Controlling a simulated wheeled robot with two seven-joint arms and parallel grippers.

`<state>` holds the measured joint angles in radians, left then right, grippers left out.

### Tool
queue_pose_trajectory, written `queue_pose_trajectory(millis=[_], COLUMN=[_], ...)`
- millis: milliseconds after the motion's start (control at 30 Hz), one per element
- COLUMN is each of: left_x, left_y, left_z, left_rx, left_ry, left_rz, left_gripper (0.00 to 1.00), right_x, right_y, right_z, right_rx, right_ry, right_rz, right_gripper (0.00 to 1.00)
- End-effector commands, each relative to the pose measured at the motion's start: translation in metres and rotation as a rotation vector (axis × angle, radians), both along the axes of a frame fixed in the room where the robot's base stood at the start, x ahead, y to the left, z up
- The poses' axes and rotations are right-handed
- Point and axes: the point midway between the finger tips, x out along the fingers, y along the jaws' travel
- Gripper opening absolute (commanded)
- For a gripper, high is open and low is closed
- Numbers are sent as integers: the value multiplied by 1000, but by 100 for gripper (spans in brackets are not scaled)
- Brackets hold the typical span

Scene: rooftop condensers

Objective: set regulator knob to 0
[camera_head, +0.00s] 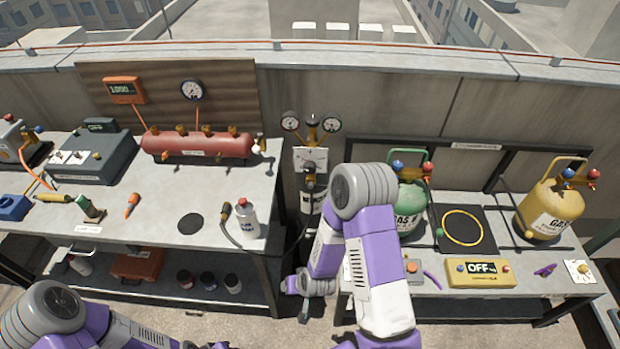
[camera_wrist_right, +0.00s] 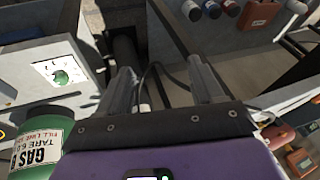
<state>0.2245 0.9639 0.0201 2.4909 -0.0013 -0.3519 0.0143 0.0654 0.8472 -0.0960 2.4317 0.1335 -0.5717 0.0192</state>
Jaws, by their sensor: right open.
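The regulator (camera_head: 312,128) stands at the wall between the two benches in the head view, with a round gauge on each side. Below it is a white card with a dark knob (camera_head: 309,168) in front; its setting is too small to read. My right gripper (camera_head: 302,300) hangs low in the gap between the benches, below and apart from the knob. In the right wrist view its two fingers (camera_wrist_right: 163,85) are spread with nothing between them. The regulator is not recognisable there.
The left bench (camera_head: 170,215) carries a red tank (camera_head: 197,145) and a white bottle (camera_head: 248,220). The right bench holds a green gas cylinder (camera_head: 409,212), a yellow cylinder (camera_head: 548,208) and a yellow OFF box (camera_head: 481,272). A dark hose hangs beside the gap.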

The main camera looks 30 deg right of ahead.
Motion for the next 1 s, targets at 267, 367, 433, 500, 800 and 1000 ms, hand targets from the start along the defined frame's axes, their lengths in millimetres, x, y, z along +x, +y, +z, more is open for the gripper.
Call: queue_pose_trajectory(millis=[267, 367, 433, 500, 800, 1000], left_x=[0, 0, 0, 0, 0, 0], left_y=[0, 0, 0, 0, 0, 0], left_z=[-93, -112, -121, -127, -132, -137], left_rx=[0, 0, 0, 0, 0, 0], left_ry=[1, 0, 0, 0, 0, 0], left_rz=[1, 1, 1, 1, 0, 0], left_gripper=[43, 43, 43, 43, 43, 43], right_x=[152, 169, 173, 174, 190, 217], right_y=[-79, -98, -108, -115, -133, -148], right_z=[91, 138, 164, 183, 203, 202], right_rx=[-248, -292, -312, -325, -341, -340], right_ry=[-703, -896, -995, -1065, -1128, -1127], right_rz=[-323, -430, -491, -538, -585, -582], right_gripper=[67, 67, 67, 67, 67, 67])
